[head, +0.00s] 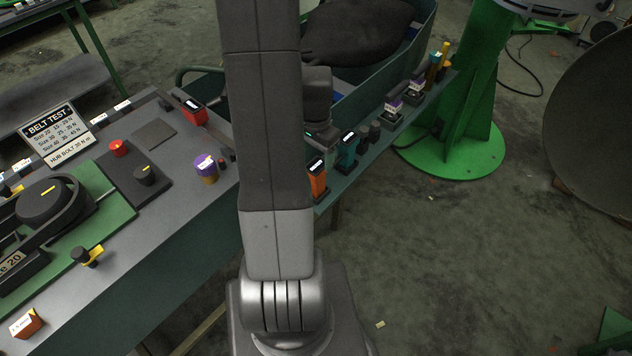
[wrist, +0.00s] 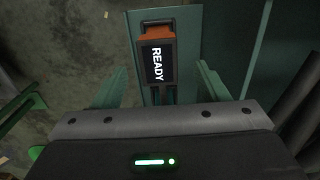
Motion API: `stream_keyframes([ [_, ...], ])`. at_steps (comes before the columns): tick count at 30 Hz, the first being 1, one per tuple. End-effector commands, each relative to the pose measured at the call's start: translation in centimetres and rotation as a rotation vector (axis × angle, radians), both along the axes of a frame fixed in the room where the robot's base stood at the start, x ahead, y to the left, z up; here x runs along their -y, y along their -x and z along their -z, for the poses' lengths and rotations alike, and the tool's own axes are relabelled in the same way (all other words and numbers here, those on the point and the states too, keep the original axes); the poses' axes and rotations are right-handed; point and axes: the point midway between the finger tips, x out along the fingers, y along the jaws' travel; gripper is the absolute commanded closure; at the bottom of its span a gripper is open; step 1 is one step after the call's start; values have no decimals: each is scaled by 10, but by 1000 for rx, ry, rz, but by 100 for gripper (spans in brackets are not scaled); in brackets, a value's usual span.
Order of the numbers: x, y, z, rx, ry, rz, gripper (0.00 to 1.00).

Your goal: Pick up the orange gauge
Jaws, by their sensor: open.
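The orange gauge (head: 317,181) stands on the bench's narrow right-hand part in the head view, close beside my arm. In the wrist view the orange gauge (wrist: 157,60) shows its dark screen with the word READY. My gripper (wrist: 161,72) is open and empty, its greenish fingers spread to the left and right of the gauge. No contact with the gauge shows. In the head view my arm hides most of the gripper; part of it with a green light (head: 312,134) shows just above the gauge.
A red gauge (head: 190,110) and a purple-topped yellow part (head: 206,168) are to the left. A green bin (head: 422,62) lies behind. The bench edge is close to the gauge.

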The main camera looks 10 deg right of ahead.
Motion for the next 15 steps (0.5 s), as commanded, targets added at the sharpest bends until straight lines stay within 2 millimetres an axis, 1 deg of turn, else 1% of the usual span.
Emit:
stream_keyframes([
  [1,0,1,7,-4,-1,0,33],
  [3,0,0,13,-1,0,0,33],
  [11,0,0,24,-1,0,0,33],
  [15,1,0,39,-3,0,0,33],
])
